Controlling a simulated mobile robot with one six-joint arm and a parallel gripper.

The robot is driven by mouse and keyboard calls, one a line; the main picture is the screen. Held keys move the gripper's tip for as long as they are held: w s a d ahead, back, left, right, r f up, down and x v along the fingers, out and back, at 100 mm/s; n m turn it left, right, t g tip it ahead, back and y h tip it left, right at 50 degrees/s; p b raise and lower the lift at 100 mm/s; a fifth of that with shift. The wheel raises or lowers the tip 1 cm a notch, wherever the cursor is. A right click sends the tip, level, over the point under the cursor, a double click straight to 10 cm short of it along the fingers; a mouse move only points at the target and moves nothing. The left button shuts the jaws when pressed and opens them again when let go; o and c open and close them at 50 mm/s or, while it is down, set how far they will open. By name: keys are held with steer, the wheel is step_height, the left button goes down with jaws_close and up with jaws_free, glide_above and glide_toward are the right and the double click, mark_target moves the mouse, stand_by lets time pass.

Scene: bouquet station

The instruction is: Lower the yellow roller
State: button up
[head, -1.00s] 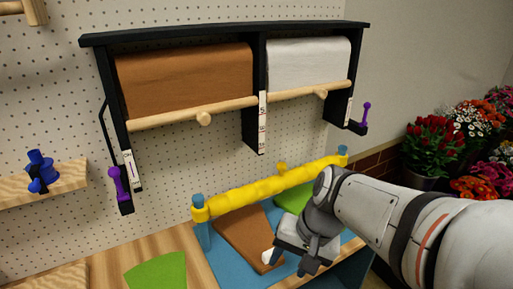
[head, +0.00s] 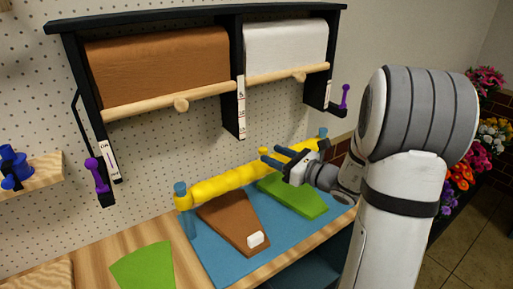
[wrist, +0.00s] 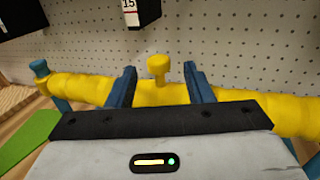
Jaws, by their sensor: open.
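The yellow roller (head: 222,185) is a long lumpy bar held between two blue posts, the left one (head: 181,198) and the right one (head: 323,133), above a blue mat. A yellow knob (wrist: 159,68) stands up from its middle. My gripper (wrist: 160,75) is open, with one blue finger on each side of the knob and gaps to both. In the head view my gripper (head: 272,156) is at the roller's right half, and its fingers hide part of the bar. I cannot tell whether the fingers touch the roller.
A green sheet (head: 143,267) is on the table. A black rack (head: 232,110) with brown and white paper rolls hangs above.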

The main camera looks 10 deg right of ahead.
mark_target(259, 148)
steer(key=p+x, duration=0.1)
steer(key=x, duration=0.5)
steer(key=shift+w+a, duration=0.15)
steer(key=shift+a, duration=0.05)
jaws_close()
stand_by(0.4)
